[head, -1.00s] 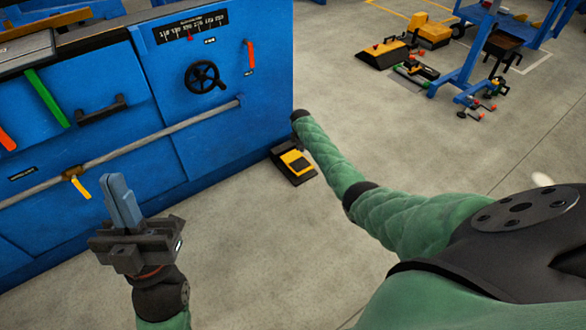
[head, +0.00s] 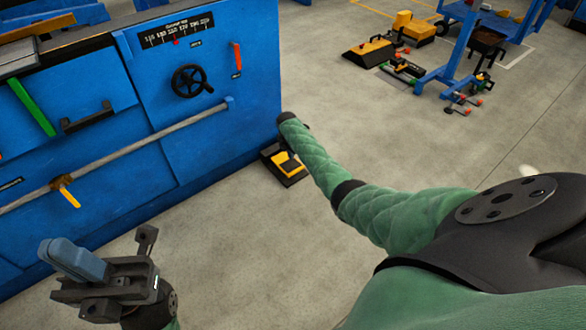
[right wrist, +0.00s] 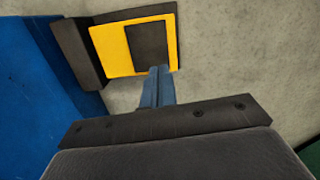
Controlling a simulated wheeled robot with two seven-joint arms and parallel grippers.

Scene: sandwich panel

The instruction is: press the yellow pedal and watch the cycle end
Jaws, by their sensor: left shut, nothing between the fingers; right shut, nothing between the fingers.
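The yellow pedal (head: 287,165) is on the floor at the right end of the blue machine, in a black housing. In the right wrist view the yellow pedal (right wrist: 108,48) has a dark pad in its middle. My right gripper (right wrist: 158,72) is shut and empty, with its blue-grey fingertips overlapping the pad's lower edge in that view. I cannot tell whether they touch it. In the head view my right forearm ends beside the pedal and the right fingers cannot be made out. My left gripper (head: 75,260) is shut and empty at the lower left, in front of the machine.
The blue machine (head: 215,130) fills the left, with a black handwheel (head: 193,81), a scale (head: 176,30), an orange lever (head: 237,58), a green handle (head: 31,107) and a long rail (head: 130,152). Another black-yellow unit (head: 369,52) and a blue cart stand far back. Floor between is clear.

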